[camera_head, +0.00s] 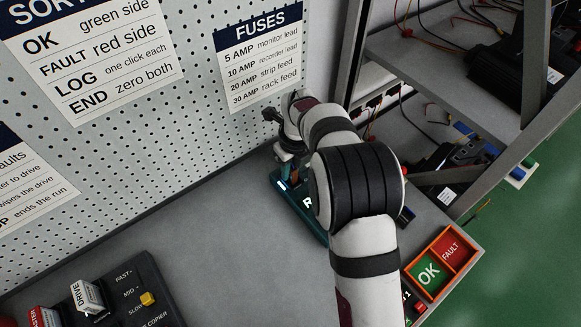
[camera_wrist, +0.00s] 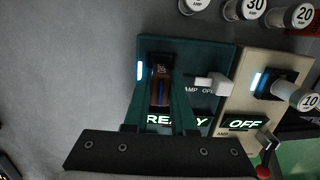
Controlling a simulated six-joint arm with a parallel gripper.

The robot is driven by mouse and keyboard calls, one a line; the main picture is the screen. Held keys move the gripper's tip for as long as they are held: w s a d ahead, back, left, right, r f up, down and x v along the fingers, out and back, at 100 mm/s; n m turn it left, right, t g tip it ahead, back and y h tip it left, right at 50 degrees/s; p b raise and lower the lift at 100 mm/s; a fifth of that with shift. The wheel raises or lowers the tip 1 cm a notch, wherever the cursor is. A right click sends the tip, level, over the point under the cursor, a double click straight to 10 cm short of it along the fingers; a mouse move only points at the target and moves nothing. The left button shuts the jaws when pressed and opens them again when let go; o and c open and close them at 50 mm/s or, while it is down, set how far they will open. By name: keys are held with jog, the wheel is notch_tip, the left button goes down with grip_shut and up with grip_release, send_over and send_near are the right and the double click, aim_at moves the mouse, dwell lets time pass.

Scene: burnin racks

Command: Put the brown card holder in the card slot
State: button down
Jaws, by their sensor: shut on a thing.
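The brown card holder (camera_wrist: 163,74), with a blue strip along it, is between the two fingers of my gripper (camera_wrist: 161,104) in the wrist view. My gripper is shut on it. The holder is over the dark card slot of the teal unit (camera_wrist: 208,60), whose display reads READY. How deep the holder sits in the slot, if at all, I cannot tell. In the head view my gripper (camera_head: 289,165) points down at the teal unit (camera_head: 310,222), and my arm covers much of that unit.
A white switch (camera_wrist: 212,85) is right of the slot. A beige unit (camera_wrist: 283,62) beside it shows OFF and holds a 10 fuse (camera_wrist: 307,100). Several fuses stand beyond. A pegboard (camera_head: 195,120) rises behind; an orange OK/FAULT tray (camera_head: 408,270) is at right.

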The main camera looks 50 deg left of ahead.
jog(key=shift+f, duration=0.1)
jog(key=shift+c, duration=1.3)
grip_release()
jog(key=shift+r, duration=3.5)
